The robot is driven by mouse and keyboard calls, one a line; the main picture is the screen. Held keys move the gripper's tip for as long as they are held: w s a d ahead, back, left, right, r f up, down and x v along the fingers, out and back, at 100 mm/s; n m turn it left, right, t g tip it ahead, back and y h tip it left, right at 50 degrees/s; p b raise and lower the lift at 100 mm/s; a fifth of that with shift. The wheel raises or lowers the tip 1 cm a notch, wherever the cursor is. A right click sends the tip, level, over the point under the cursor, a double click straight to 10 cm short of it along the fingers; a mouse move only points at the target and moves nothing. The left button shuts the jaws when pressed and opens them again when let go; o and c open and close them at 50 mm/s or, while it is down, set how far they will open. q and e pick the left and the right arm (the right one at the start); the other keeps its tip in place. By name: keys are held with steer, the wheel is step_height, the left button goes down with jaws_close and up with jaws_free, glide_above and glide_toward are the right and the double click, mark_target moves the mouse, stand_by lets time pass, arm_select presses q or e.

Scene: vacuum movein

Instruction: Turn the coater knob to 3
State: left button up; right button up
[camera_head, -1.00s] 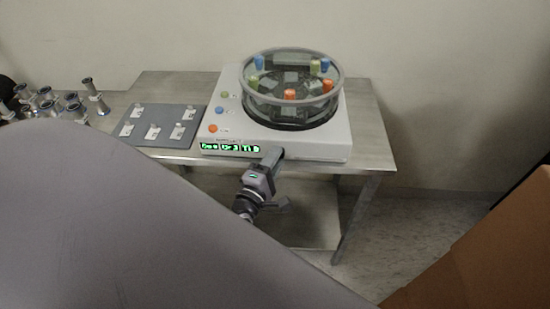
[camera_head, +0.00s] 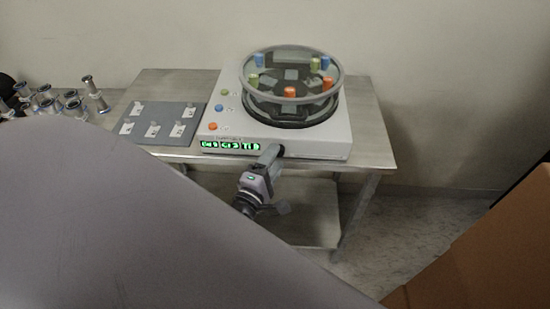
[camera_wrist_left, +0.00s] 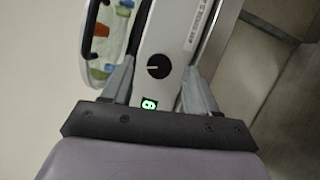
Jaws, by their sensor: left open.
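The coater (camera_head: 318,147) is a white box on a metal table, with a round clear-walled chamber on top and green lit displays (camera_head: 230,145) on its front. Its digits are too small to read surely. The black round knob (camera_wrist_left: 158,66) with a white pointer line shows in the left wrist view on the front panel. In the head view the dark knob (camera_head: 281,150) shows just beyond the fingertips. My left gripper (camera_head: 270,153) is open in front of the panel, one finger on each side of the knob in the wrist view, with visible gaps. My right gripper is not in view.
A grey plate (camera_head: 165,124) with small white labelled pieces lies left of the coater. Several metal pipe fittings (camera_head: 72,103) stand at the far left. A brown cardboard-coloured panel (camera_head: 490,250) fills the lower right. The table's right end (camera_head: 370,135) is bare.

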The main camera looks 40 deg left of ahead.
arm_select(q)
steer(key=shift+s+d+f+b, duration=0.1)
steer(key=shift+s+d, duration=0.05)
steer(key=shift+s, duration=0.85)
steer(key=shift+s+d+f+b, duration=0.1)
steer(key=shift+s+d, duration=0.1)
steer(key=shift+s, duration=0.75)
steer(key=shift+s+d+b, duration=0.1)
steer(key=shift+s+d, duration=0.05)
steer(key=shift+s, duration=0.85)
steer(key=s+d+f+m+g+h, duration=0.2)
steer(key=s+d+f+m+g, duration=0.2)
steer(key=m, duration=0.8)
steer(key=s+d+f+m+g+h, duration=0.3)
steer(key=s+d+f+m+g, duration=0.1)
steer(key=m, duration=0.7)
steer(key=s+d+f, duration=0.1)
steer(key=s, duration=0.1)
steer(key=shift+s+m, duration=0.35)
steer(key=shift+m, duration=0.05)
steer(key=shift+a, duration=0.1)
